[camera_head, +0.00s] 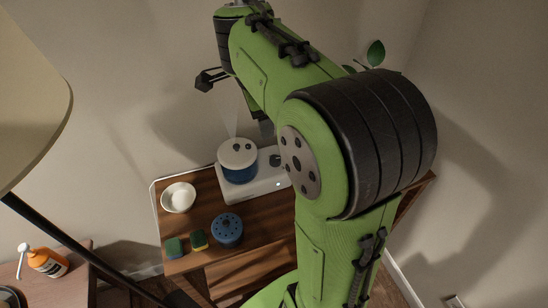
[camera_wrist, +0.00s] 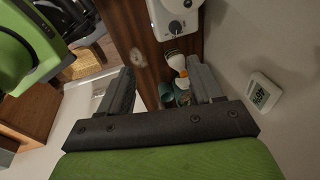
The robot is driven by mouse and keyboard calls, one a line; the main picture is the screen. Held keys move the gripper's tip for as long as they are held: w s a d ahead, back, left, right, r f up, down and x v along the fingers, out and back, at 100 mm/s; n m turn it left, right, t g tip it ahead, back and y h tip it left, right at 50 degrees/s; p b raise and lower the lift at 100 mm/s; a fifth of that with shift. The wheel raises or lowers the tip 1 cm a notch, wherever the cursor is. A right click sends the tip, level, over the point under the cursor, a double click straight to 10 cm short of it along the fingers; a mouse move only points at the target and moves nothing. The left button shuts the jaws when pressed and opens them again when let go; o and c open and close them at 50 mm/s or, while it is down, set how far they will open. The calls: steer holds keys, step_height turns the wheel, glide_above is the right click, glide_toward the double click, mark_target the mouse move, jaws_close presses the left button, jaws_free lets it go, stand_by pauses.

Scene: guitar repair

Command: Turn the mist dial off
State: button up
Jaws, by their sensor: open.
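The mist device has a white base (camera_head: 262,188) and a round blue tank with a white lid (camera_head: 238,155). It stands at the back of the wooden table, and a faint mist plume rises from it. In the wrist view the white base (camera_wrist: 164,15) shows at the top edge, with a round dial (camera_wrist: 175,27) on it. I cannot read the dial's setting. My gripper (camera_wrist: 160,88) is open and empty. In the wrist view the dial is beyond the fingertips and apart from them. In the head view my arm hides most of the gripper and part of the base.
The wooden table (camera_head: 190,258) also holds a white bowl (camera_head: 178,197), a blue holed pot (camera_head: 227,229) and two sponges (camera_head: 199,240). A spray bottle (camera_head: 48,262) stands at the left. A lamp shade (camera_head: 30,90) is close by. A digital display (camera_wrist: 264,93) is at the right in the wrist view.

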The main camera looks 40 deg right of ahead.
steer(key=w+d+f+m+g+y+b, duration=0.2)
steer(key=w+d+f+m, duration=0.75)
steer(key=m, duration=0.55)
steer(key=f+b, duration=0.1)
steer(key=f, duration=0.4)
steer(key=s+f+b, duration=0.1)
steer(key=f+b, duration=0.1)
steer(key=f, duration=0.4)
steer(key=f+b, duration=0.2)
steer(key=f, duration=0.3)
steer(key=shift+s+f, duration=0.3)
steer(key=shift+f, duration=0.1)
steer(key=c, duration=1.1)
steer(key=shift+o, duration=0.2)
steer(key=shift+r, duration=0.1)
